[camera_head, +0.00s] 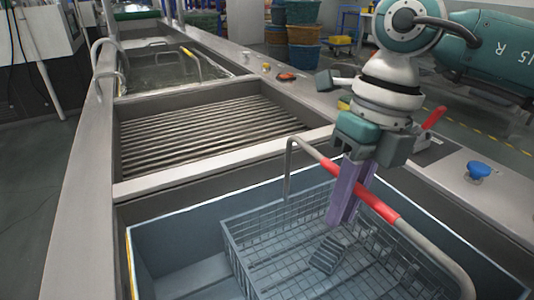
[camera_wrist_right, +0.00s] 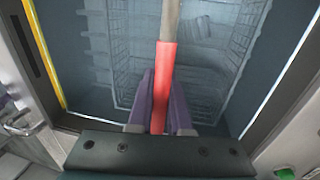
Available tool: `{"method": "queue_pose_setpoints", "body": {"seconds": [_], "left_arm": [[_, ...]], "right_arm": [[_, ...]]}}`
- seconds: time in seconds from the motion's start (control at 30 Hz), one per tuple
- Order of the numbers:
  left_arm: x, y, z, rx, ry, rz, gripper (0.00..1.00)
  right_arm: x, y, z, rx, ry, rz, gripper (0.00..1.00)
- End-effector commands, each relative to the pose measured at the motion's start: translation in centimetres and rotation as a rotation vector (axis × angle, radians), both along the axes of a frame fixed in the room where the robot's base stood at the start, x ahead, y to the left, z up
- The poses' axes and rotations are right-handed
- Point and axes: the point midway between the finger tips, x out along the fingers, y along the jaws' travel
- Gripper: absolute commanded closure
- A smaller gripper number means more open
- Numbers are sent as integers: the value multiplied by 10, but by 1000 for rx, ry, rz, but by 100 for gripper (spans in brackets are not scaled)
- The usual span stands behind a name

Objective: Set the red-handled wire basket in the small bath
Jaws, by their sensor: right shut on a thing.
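The wire basket (camera_head: 262,240) with its red handle (camera_head: 375,200) is inside a blue-walled bath (camera_head: 175,220) in the foreground. A small grey ribbed part (camera_head: 328,254) lies in the basket. My right gripper (camera_head: 345,212) has its purple fingers down around the red grip and is shut on it. In the right wrist view the red handle (camera_wrist_right: 165,85) runs between the fingers (camera_wrist_right: 160,105), with the basket mesh (camera_wrist_right: 215,70) below. Whether the basket touches the bath floor cannot be told. My left gripper is not in view.
A slatted drain section (camera_head: 205,135) lies behind the foreground bath. Beyond it is another bath (camera_head: 165,75) with liquid and a yellow-gripped handle (camera_head: 191,55). Bent steel pipes (camera_head: 110,50) rise on the left rim. A blue knob (camera_head: 478,170) stands on the right rim.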

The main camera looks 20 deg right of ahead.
Motion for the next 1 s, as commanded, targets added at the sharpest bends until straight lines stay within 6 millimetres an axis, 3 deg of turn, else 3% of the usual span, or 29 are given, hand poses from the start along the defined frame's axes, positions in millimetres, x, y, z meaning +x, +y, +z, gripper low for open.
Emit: {"method": "queue_pose_setpoints", "body": {"seconds": [0.03,0.07,0.3,0.67,1.0], "left_arm": [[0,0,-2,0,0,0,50],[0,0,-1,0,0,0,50],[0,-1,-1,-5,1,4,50],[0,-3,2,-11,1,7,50],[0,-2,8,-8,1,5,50]], "right_arm": [[1,0,-2,0,-2,0,100],[0,0,-1,0,0,0,80],[0,0,-1,0,0,-1,53],[1,-2,9,-2,-2,-1,53],[2,-14,80,-2,-5,-1,53]]}}
